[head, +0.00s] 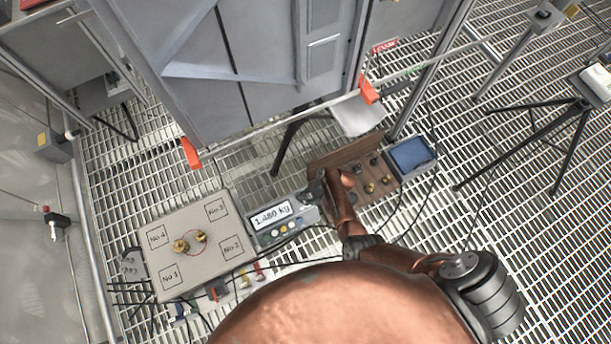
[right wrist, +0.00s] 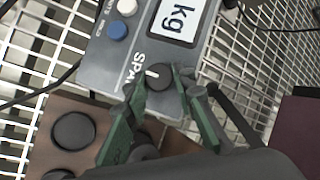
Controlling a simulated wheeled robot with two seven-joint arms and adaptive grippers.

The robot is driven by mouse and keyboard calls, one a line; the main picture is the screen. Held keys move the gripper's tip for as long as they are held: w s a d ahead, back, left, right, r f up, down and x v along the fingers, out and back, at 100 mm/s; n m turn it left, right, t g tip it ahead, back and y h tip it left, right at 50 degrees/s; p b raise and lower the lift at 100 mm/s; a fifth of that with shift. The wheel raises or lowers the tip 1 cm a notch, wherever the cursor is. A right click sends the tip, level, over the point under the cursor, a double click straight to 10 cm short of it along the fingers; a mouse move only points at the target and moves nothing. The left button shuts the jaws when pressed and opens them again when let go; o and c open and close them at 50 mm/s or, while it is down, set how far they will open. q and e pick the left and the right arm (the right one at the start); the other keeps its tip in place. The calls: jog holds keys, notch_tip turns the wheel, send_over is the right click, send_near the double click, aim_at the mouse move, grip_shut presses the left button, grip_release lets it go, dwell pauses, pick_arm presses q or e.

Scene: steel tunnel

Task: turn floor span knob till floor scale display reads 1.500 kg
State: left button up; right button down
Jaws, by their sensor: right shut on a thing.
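The floor scale display (head: 271,216) reads 1.480 kg in the head view. In the right wrist view only its "kg" end (right wrist: 181,20) shows. The floor span knob (right wrist: 158,76) is black and round with a white pointer line, beside the word SPAN on the grey indicator box. My right gripper (right wrist: 159,82) is shut on this knob, with a green finger on each side. In the head view my right gripper (head: 318,189) is at the right end of the indicator box and hides the knob. My left gripper is not in view.
The scale platform (head: 163,226), marked No.1 to No.4, carries brass weights (head: 190,243) near its middle. A brown wooden board (head: 384,186) with knobs lies right of the indicator, then a blue-topped box (head: 411,155). Cables cross the grating. A grey cabinet (head: 245,60) stands behind.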

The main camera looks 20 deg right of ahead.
jog(key=c, duration=1.6)
grip_release()
jog(key=v, duration=1.2)
jog(key=shift+d+f, duration=0.1)
